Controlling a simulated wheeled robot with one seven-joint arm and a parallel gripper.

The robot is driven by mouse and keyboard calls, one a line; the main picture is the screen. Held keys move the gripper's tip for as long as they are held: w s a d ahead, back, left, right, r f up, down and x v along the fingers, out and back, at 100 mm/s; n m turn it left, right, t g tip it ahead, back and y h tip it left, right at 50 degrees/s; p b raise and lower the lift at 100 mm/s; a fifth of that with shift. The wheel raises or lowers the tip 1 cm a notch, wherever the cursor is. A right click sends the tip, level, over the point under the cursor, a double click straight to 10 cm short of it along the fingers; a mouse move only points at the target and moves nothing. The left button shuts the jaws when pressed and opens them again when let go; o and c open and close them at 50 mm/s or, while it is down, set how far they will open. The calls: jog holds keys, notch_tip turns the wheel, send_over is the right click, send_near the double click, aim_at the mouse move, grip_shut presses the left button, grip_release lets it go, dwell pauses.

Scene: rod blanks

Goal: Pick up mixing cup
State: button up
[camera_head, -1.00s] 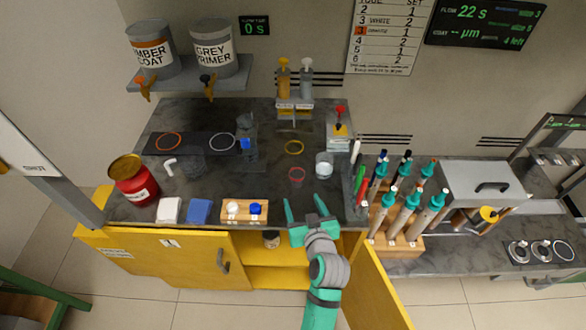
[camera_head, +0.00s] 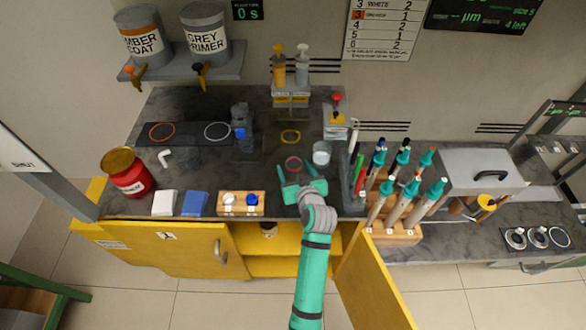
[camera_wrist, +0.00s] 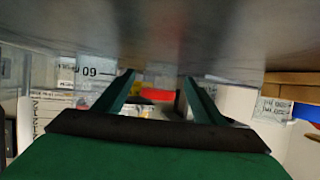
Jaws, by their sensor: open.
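My gripper (camera_head: 296,172) is open and low over the front of the dark counter, its two teal fingers pointing toward the back. Nothing is visibly held.
A wooden block with a white and a blue cap (camera_head: 242,204) stands left of the gripper. A rack of teal-topped tools (camera_head: 402,205) stands to the right. A red jar (camera_head: 127,172) is at the far left. A yellow cupboard door (camera_head: 375,280) hangs open below.

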jog(key=shift+x, duration=1)
jog(key=c, duration=1.1)
